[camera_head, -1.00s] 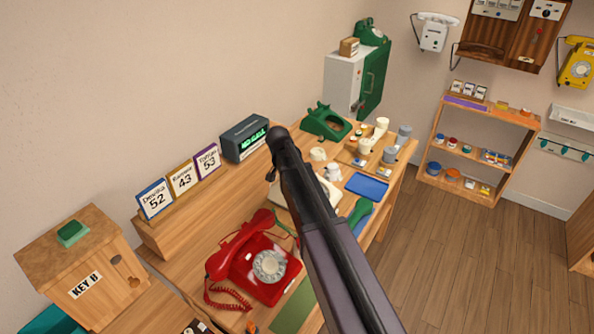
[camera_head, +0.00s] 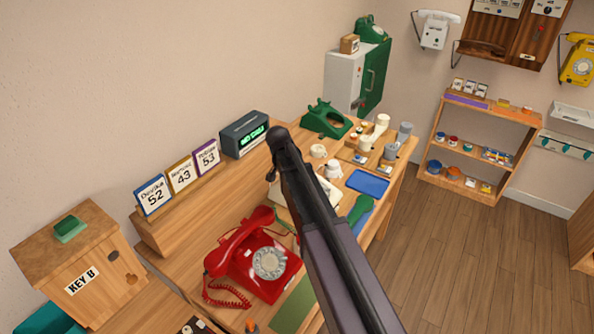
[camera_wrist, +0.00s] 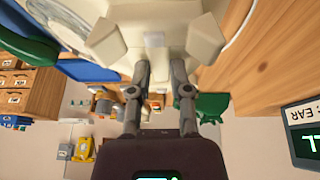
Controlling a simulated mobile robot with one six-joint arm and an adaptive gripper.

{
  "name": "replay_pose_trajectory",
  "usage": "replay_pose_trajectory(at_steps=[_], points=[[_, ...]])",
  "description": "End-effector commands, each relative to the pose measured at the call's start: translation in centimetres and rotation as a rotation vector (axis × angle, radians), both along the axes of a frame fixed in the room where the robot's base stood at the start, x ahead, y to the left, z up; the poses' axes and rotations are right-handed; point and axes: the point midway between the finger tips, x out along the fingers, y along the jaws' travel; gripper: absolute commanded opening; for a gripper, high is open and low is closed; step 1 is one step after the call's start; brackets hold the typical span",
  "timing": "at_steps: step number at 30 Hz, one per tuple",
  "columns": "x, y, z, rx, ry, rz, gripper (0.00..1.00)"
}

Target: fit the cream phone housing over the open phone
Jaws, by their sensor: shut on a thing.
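The cream phone housing (camera_wrist: 150,35) fills the top middle of the wrist view. My gripper (camera_wrist: 159,72) is shut on its near edge, with one finger on each side of the held part. In the head view my dark arm hides the gripper and most of the cream shape behind it; a pale part (camera_head: 284,190) shows just left of the arm, and I cannot tell whether it is the housing or something under it. The open phone cannot be made out in either view, so I cannot tell whether the housing touches it.
A red dial phone (camera_head: 250,262) stands at the front of the wooden bench. A dark display box (camera_head: 244,135) and number cards (camera_head: 182,174) line the wall. A green phone (camera_head: 326,120), a white piece (camera_head: 333,168) and a blue tray (camera_head: 368,183) lie beyond the arm.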

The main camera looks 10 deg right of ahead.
Motion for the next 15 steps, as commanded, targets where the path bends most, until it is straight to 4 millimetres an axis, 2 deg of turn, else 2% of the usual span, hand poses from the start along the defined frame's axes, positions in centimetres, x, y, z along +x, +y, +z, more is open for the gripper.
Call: replay_pose_trajectory(at_steps=[9,10,12,14,15], points=[[0.0,-0.02,-0.19,0.0,0.0,0.0,0.0],[0.0,-0.02,-0.19,0.0,0.0,0.0,0.28],[0.0,-0.03,-0.19,0.0,0.0,0.0,0.49],[0.01,-0.03,-0.19,0.0,0.0,0.0,0.65],[0.01,-0.03,-0.19,0.0,0.0,0.0,0.65]])
